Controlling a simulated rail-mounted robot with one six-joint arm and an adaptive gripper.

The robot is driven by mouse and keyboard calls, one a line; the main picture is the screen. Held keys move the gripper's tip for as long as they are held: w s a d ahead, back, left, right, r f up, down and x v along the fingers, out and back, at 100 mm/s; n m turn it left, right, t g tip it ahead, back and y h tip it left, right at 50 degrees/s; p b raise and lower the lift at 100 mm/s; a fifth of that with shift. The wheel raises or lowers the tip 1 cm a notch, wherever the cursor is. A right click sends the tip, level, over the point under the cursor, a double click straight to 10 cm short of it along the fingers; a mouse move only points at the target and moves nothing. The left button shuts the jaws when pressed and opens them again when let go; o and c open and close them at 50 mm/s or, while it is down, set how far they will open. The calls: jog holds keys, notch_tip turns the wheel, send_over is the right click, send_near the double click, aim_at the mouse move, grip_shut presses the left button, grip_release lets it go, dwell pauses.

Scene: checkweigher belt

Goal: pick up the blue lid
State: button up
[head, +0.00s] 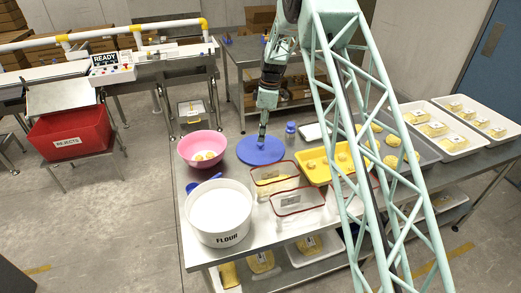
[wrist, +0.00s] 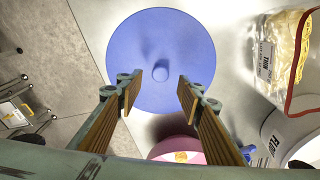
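The blue lid (head: 261,152) is a flat round disc lying on the steel table near its far edge. In the wrist view the lid (wrist: 140,35) fills the upper middle, with a small round knob (wrist: 162,68) at its centre. My gripper (head: 262,138) is above the lid, pointing down. In the wrist view its two fingers (wrist: 160,86) are apart, one on each side of the knob, with nothing between them. I cannot tell how high the fingertips are above the lid.
A pink bowl (head: 202,146) stands left of the lid and a white flour tub (head: 219,215) in front. A red rejects bin (head: 70,132) stands far left.

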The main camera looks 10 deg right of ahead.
jog(key=shift+f, duration=0.15)
jog(key=shift+w+a+f, duration=0.1)
jog(key=shift+a+f, duration=0.05)
jog(key=shift+f, duration=1.1)
jog(key=shift+a+f, duration=0.15)
jog(key=shift+f, duration=1.05)
jog(key=c, duration=1)
jog(key=shift+o, duration=0.2)
jog(key=shift+r, duration=0.15)
notch_tip(320, 180, up, 10)
jog(key=shift+f, duration=0.2)
